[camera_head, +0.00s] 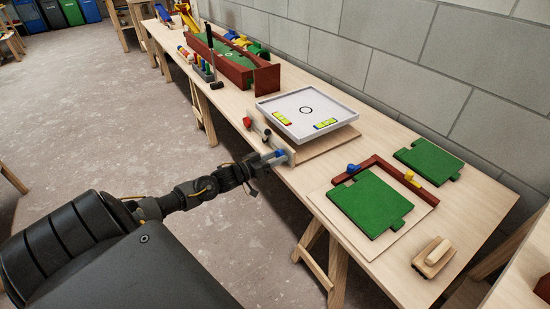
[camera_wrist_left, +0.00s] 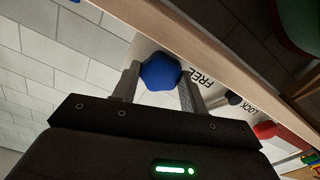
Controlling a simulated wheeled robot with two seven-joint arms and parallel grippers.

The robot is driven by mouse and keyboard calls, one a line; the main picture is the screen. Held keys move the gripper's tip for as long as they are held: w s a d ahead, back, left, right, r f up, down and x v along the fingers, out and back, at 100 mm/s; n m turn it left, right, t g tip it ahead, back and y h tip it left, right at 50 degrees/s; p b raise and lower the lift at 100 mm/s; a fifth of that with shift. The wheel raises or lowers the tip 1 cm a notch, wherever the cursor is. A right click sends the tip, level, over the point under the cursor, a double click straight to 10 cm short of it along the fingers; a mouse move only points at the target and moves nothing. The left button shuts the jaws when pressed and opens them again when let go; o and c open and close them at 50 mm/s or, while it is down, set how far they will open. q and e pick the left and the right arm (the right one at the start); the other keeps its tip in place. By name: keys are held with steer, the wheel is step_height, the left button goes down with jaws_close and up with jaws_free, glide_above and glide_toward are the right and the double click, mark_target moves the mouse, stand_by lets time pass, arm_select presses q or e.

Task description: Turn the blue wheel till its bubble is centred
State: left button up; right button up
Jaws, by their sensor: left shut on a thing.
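The blue wheel (camera_head: 280,153) is on the front panel of a white tilting tray (camera_head: 300,98). My left gripper (camera_head: 271,160) reaches it from the front. In the left wrist view the blue wheel (camera_wrist_left: 160,72) sits between the two fingers, and the gripper (camera_wrist_left: 160,88) is shut on it. A red wheel (camera_head: 247,122) is further left on the same panel. Two yellow vials, a left one (camera_head: 282,117) and a right one (camera_head: 325,124), lie on the tray. Their bubbles are too small to read. My right gripper is out of view.
A dark lever knob (camera_wrist_left: 235,98) sits between the wheels, beside the words FREE and LOCK. Green boards (camera_head: 370,203), a wooden block (camera_head: 434,256) and a red-sided green trough (camera_head: 225,65) share the bench (camera_head: 393,133). A block wall stands behind.

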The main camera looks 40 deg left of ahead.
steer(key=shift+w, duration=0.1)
arm_select(q)
steer(key=shift+r+m, duration=0.1)
steer(key=shift+m, duration=0.3)
steer(key=shift+m+p, duration=0.3)
steer(key=shift+p, duration=0.05)
steer(key=shift+m, duration=0.7)
steer(key=shift+m+p, duration=0.65)
steer(key=shift+m, duration=1.45)
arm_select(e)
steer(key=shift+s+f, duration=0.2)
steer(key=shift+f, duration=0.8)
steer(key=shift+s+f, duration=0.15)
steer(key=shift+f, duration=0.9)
arm_select(q)
steer(key=o, duration=1)
